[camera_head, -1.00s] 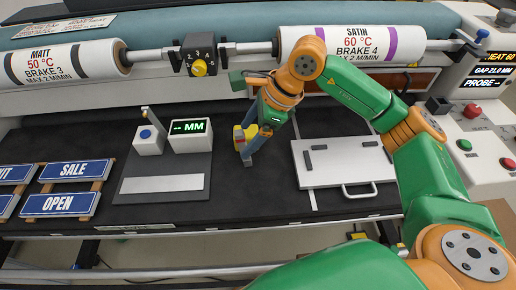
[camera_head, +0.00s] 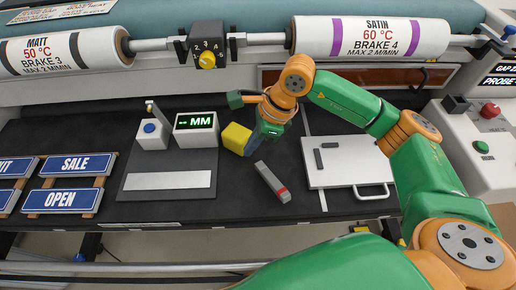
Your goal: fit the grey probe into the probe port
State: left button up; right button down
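A grey bar with a red band near its lower end, which looks like the grey probe (camera_head: 272,181), lies slanted on the dark mat. The fingers are seen from behind and partly hidden by the wrist. I cannot tell whether they are open or shut, or whether they touch the bar. On the right console stands a dark box (camera_head: 456,104); I cannot tell whether it is the probe port. My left gripper is not in view.
A gauge with an MM display (camera_head: 195,132) and a blue-buttoned block (camera_head: 152,135) stand left. A white plate with a handle (camera_head: 345,160) lies right. Signs (camera_head: 62,200) lie far left. Rollers (camera_head: 375,38) run along the back. Mat in front of the bar is clear.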

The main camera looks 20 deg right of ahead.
jog(key=shift+w+a+f, duration=0.2)
jog(key=shift+w+a, duration=0.05)
jog(key=shift+w, duration=0.2)
jog(key=shift+w+a+f, duration=0.2)
jog(key=shift+w+a, duration=0.05)
jog(key=shift+w, duration=0.2)
jog(key=shift+w+d, duration=0.1)
jog(key=shift+d, duration=0.1)
jog(key=shift+s+d+r, duration=0.1)
jog(key=shift+s+d, duration=0.1)
jog(key=shift+d, duration=0.35)
jog(key=shift+s+d+r, duration=0.1)
jog(key=shift+s+d, duration=0.05)
jog(key=shift+d, duration=0.35)
jog(key=shift+w+a+f, duration=0.1)
jog(key=shift+w+a, duration=0.2)
jog(key=shift+a, duration=0.4)
jog(key=c, duration=1)
grip_release()
jog(key=shift+d, duration=0.1)
jog(key=shift+c, duration=0.2)
jog(key=o, duration=0.4)
jog(key=shift+s+d, duration=0.2)
jog(key=shift+s, duration=0.05)
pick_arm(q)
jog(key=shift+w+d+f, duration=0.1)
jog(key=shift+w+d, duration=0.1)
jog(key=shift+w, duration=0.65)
pick_arm(e)
jog(key=shift+o, duration=0.2)
